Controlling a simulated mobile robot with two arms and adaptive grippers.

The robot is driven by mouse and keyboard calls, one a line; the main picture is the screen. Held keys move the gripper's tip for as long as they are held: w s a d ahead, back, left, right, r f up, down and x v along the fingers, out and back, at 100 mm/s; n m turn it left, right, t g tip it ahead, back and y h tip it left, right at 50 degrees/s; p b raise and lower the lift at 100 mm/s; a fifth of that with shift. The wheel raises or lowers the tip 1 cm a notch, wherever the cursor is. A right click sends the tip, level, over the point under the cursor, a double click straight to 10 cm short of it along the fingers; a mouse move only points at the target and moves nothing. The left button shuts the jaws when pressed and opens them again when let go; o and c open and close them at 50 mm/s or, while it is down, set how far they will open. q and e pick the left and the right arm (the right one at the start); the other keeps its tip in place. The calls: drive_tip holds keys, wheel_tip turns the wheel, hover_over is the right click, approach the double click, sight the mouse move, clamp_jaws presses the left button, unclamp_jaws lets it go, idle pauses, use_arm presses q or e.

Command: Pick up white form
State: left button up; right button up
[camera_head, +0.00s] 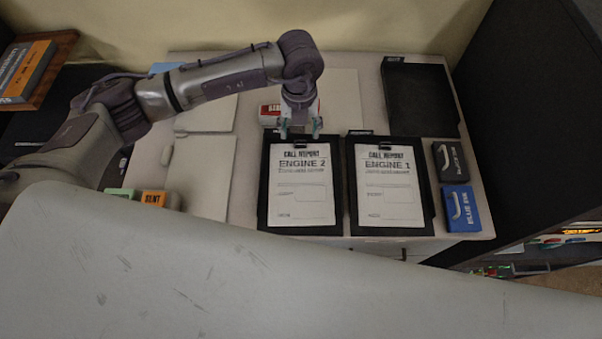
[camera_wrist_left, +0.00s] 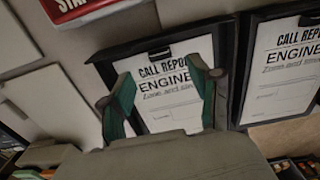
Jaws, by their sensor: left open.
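Two white forms lie on black clipboards on the desk. The left form, headed "Call report Engine 2" (camera_head: 302,190), sits on its clipboard (camera_head: 264,205). The right form, headed "Call report Engine 1" (camera_head: 389,190), sits on the other clipboard (camera_head: 429,200). My left gripper (camera_head: 300,132) is over the top edge of the Engine 2 clipboard, open and empty. In the left wrist view its two green-padded fingers (camera_wrist_left: 165,95) stand apart on either side of the Engine 2 form (camera_wrist_left: 180,85). The Engine 1 form (camera_wrist_left: 285,75) shows at the right. My right gripper is out of view.
A black ink pad (camera_head: 450,163) and a blue ink pad (camera_head: 460,210) lie right of the clipboards. A red and white box (camera_head: 270,114) is behind the gripper. A black tray (camera_head: 420,100) is at the back right. Pale folders (camera_head: 200,175) lie left.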

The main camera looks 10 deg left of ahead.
sight(300, 144)
use_arm(q)
drive_tip(key=f, duration=0.1)
drive_tip(key=f+p, duration=0.1)
drive_tip(key=f, duration=0.1)
drive_tip(key=f+p, duration=0.1)
drive_tip(key=shift+s+d+f, duration=0.1)
drive_tip(key=shift+s+f, duration=0.05)
drive_tip(key=shift+s, duration=0.1)
drive_tip(key=shift+f, duration=0.25)
drive_tip(key=shift+w+f, duration=0.1)
drive_tip(key=shift+f, duration=0.05)
drive_tip(key=shift+c, duration=0.3)
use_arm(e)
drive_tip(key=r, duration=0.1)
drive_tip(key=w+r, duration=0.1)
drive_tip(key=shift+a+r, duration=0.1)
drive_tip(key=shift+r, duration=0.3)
use_arm(q)
drive_tip(key=c, duration=1.1)
